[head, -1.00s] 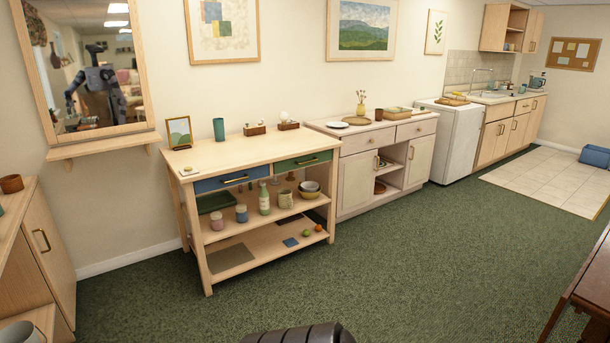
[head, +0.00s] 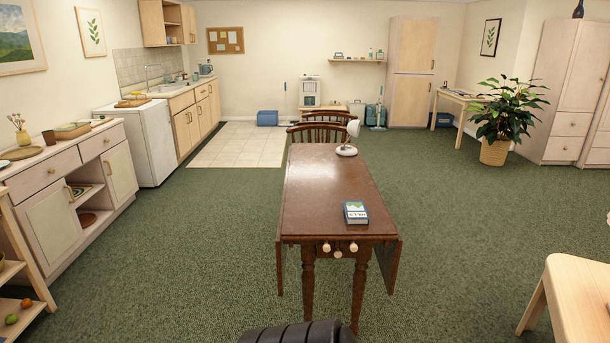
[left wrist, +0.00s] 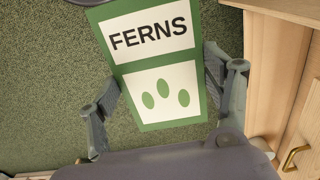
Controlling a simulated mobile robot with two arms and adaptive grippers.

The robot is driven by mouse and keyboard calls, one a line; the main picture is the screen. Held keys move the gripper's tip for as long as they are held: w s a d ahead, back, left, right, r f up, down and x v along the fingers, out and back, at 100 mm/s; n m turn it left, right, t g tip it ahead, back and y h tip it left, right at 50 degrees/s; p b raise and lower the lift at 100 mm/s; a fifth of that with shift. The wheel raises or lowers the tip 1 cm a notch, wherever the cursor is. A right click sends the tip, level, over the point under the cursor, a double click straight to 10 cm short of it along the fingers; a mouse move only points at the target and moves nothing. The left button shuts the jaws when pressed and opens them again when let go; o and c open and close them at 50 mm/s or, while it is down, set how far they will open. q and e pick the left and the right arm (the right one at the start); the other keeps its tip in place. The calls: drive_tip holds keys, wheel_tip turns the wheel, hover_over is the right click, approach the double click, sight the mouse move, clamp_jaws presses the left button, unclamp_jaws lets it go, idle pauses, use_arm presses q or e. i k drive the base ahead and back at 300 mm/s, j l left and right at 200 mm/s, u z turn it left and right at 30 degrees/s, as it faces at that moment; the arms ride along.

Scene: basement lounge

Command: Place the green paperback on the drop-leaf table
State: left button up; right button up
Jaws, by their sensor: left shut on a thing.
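The green paperback (left wrist: 195,85) shows in the left wrist view, with a "FERNS" label and a white panel of green leaf shapes. My left gripper (left wrist: 160,80) is shut on it, one finger at each side, above green carpet. The drop-leaf table (head: 320,185) is dark brown and stands in the middle of the head view, with its leaves hanging down. The held book and my left gripper do not show in the head view. My right gripper is in neither view.
A blue-and-white book (head: 356,212) lies near the table's front edge. A white lamp (head: 347,150) stands toward its far end. Between them the tabletop is bare. Chairs (head: 318,132) stand behind. A pale wooden table (head: 580,295) is at right. Carpet around is clear.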

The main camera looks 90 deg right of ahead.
sight(314, 215)
drive_tip(key=l+z, duration=0.1)
drive_tip(key=z, duration=0.35)
drive_tip(key=l+z, duration=0.1)
drive_tip(key=z, duration=0.4)
drive_tip(key=i+z, duration=0.1)
drive_tip(key=z, duration=0.35)
drive_tip(key=i+l+z, duration=0.1)
drive_tip(key=z, duration=0.35)
drive_tip(key=i+l+z, duration=0.1)
drive_tip(key=i+z, duration=0.15)
drive_tip(key=z, duration=0.25)
drive_tip(key=i+z, duration=0.2)
drive_tip(key=z, duration=0.25)
drive_tip(key=i+z, duration=0.25)
drive_tip(key=z, duration=0.25)
